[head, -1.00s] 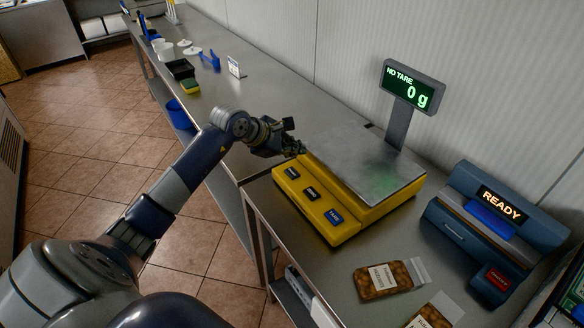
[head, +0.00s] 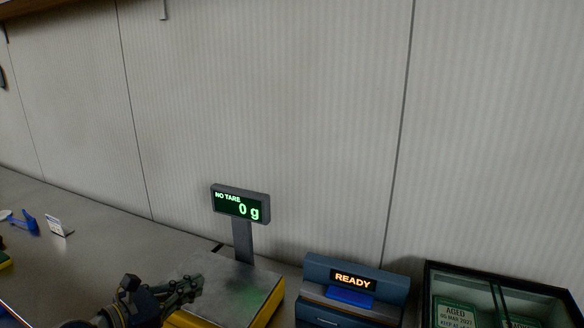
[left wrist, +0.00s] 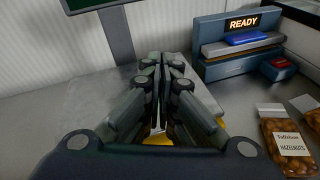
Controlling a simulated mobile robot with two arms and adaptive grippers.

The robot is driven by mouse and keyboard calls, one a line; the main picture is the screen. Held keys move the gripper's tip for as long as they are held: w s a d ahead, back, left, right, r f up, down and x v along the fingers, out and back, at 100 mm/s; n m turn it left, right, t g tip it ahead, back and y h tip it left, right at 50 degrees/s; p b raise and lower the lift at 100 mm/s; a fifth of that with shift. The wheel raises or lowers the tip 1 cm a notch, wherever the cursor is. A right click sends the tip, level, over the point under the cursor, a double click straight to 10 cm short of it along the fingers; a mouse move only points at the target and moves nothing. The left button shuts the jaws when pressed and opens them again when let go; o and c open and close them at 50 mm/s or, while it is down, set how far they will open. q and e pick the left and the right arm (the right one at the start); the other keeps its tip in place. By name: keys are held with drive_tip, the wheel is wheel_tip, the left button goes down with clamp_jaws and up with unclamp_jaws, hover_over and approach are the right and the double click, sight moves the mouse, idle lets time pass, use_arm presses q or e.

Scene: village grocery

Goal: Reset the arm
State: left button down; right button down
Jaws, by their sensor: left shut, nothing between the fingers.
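My left gripper (head: 190,290) comes in at the bottom of the head view, at the near left edge of the scale. It is shut and empty; its closed fingers also show in the left wrist view (left wrist: 162,85). The scale (head: 235,288) has a steel plate and a yellow body, and nothing lies on the plate. Its display (head: 240,204) reads "NO TARE" and 0 g. My right gripper is in neither view.
A blue machine (head: 352,290) reading "READY" stands right of the scale. A dark-framed case (head: 500,276) with labelled packs is at the far right. A hazelnut bag (left wrist: 289,138) lies on the counter. The counter (head: 110,250) left of the scale has clear room.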

use_arm(q)
drive_tip(key=s+r+n+t+y, duration=0.4)
drive_tip(key=r+n+t, duration=0.45)
drive_tip(key=n, duration=0.85)
drive_tip(key=s+a+f+n+g+y, duration=0.35)
drive_tip(key=f+n+y, duration=0.2)
drive_tip(key=n, duration=0.35)
drive_tip(key=s+a+f+n+g+y, duration=0.25)
drive_tip(key=a+f+n+y, duration=0.25)
drive_tip(key=f+n, duration=0.3)
drive_tip(key=s+d+f+n+g+h, duration=0.3)
drive_tip(key=s+d+f+n+g, duration=0.25)
drive_tip(key=s+f, duration=0.4)
drive_tip(key=s+d+f+n+g+h, duration=0.35)
drive_tip(key=s+d+f+g, duration=0.3)
drive_tip(key=s, duration=0.65)
wheel_tip(320, 180, down, 28)
drive_tip(key=s+r, duration=0.1)
drive_tip(key=s, duration=0.2)
drive_tip(key=s+a+f+g, duration=0.1)
drive_tip(key=s+a+f, duration=0.1)
drive_tip(key=s+f, duration=0.6)
drive_tip(key=s+a+f+g+y, duration=0.1)
drive_tip(key=s+f, duration=0.7)
drive_tip(key=shift+a, duration=0.4)
